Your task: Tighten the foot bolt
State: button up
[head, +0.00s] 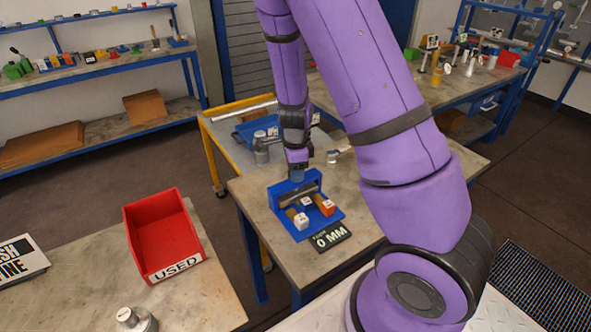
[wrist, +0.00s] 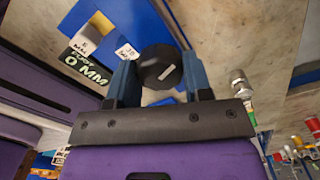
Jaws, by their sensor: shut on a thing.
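My gripper (head: 297,172) is over the back of a blue fixture (head: 322,186) on the middle bench. In the wrist view my gripper (wrist: 161,76) has its two blue fingers closed on the sides of a black round knob (wrist: 158,60) with a pale mark on its face. The fixture also shows in the wrist view (wrist: 143,22). A grey bar (head: 297,193) lies across the fixture in the head view. I cannot make out a foot bolt for certain; what is below the knob is hidden.
White blocks (head: 301,222) and an orange block (head: 327,207) sit at the fixture's front, beside a black "0 MM" plate (head: 332,237). A metal fitting (head: 341,155) lies behind, to the right. A red "USED" bin (head: 163,236) stands on the near left bench.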

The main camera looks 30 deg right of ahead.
jog(key=shift+m, duration=2.2)
jog(key=o, duration=0.9)
notch_tip(320, 180, up, 11)
jog(key=shift+f, duration=0.1)
